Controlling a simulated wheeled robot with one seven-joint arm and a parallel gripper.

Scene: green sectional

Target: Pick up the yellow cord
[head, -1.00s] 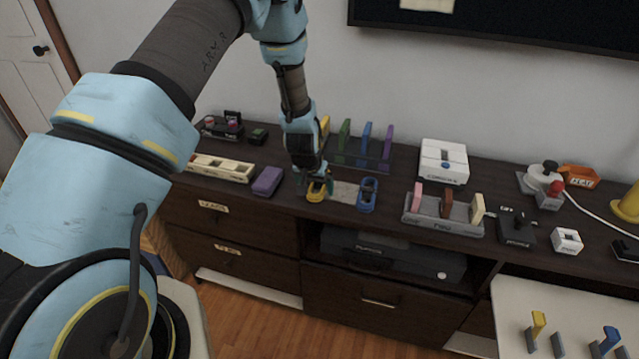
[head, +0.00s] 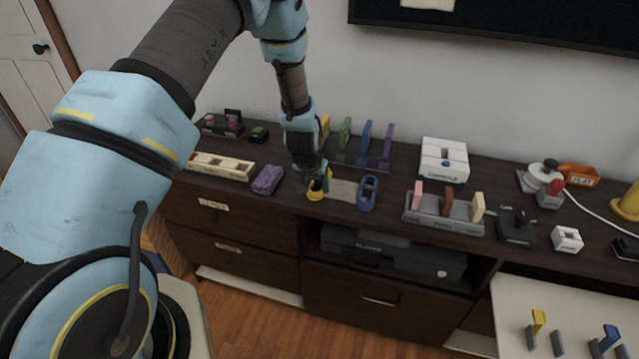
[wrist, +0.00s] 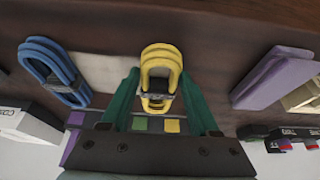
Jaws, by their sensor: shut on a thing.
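The yellow cord (head: 316,193) is a coiled loop bundle near the front edge of the dark cabinet top. It also shows in the wrist view (wrist: 161,59), between the green fingers. My gripper (head: 321,180) points down over it from above and is shut on it; in the wrist view my gripper (wrist: 158,92) has a finger on each side of the bundle. The cord appears still at the cabinet top's level; I cannot tell whether it touches the surface. My fingers and wrist hide part of it in the head view.
A blue cord (head: 367,193) lies just right, beyond a pale flat patch (head: 343,190). A purple block (head: 268,179) lies to the left. Behind my gripper stands a rack with green, blue and purple upright pieces (head: 365,143). A grey holder (head: 430,215) is farther right.

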